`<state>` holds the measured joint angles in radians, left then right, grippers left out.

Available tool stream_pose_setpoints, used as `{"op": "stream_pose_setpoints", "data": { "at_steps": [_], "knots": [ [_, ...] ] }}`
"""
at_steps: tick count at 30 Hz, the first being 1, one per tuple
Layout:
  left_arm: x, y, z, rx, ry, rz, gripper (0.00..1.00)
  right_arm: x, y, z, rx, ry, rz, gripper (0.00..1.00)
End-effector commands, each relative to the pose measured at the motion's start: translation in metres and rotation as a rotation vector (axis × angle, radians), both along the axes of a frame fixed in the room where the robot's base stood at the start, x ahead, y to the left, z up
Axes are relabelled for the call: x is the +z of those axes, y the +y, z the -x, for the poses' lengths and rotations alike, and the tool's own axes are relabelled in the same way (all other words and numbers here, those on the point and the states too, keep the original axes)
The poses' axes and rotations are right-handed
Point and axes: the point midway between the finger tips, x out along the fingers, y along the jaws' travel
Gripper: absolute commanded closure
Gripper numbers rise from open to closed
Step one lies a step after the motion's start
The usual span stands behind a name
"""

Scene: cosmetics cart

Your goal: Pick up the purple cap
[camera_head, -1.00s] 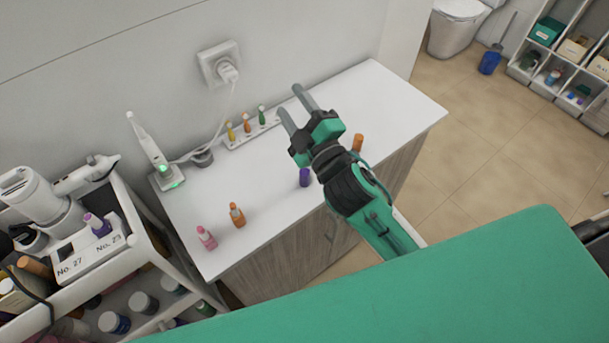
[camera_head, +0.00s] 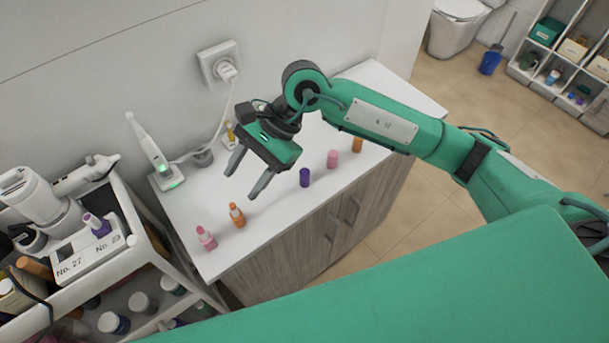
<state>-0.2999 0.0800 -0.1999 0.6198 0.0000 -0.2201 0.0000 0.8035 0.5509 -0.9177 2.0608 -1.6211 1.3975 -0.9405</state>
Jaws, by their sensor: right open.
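The purple cap (camera_head: 305,178) stands upright on the white counter (camera_head: 205,263), near its front edge. It is in full view, a little left of a pink cap (camera_head: 332,159). My right gripper (camera_head: 242,184) is open and empty above the counter. Its two fingers point down and to the left in the picture, and it is left of the purple cap and apart from it. My left gripper is not in view.
An orange bottle (camera_head: 237,216) and a pink bottle (camera_head: 206,238) stand at the counter's left front. An orange cap (camera_head: 357,144) is to the right. A toothbrush on a charger (camera_head: 167,176) stands at the back left. A cart (camera_head: 150,250) is at the left.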

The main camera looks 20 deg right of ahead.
Motion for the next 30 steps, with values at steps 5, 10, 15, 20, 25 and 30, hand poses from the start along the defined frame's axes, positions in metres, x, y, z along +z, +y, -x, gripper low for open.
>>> {"op": "stream_pose_setpoints", "data": {
  "at_steps": [5, 10, 15, 20, 25, 30],
  "knots": [
    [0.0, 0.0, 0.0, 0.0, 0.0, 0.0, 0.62, -0.016, -0.073, -0.042, 0.085, -0.196, 0.399, 0.52],
    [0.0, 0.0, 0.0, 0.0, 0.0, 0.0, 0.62, -0.01, -0.12, -0.065, 0.117, -0.268, 0.632, 0.52],
    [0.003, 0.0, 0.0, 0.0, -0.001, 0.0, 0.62, -0.014, -0.135, -0.07, 0.125, -0.279, 0.702, 0.52],
    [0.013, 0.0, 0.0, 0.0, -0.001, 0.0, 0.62, -0.04, -0.135, -0.069, 0.125, -0.276, 0.701, 0.52],
    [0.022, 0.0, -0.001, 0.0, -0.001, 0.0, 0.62, -0.072, -0.134, -0.069, 0.124, -0.276, 0.699, 0.52],
    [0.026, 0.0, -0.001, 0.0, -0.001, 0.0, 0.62, -0.091, -0.134, -0.069, 0.123, -0.28, 0.698, 0.52]
  ]
}}
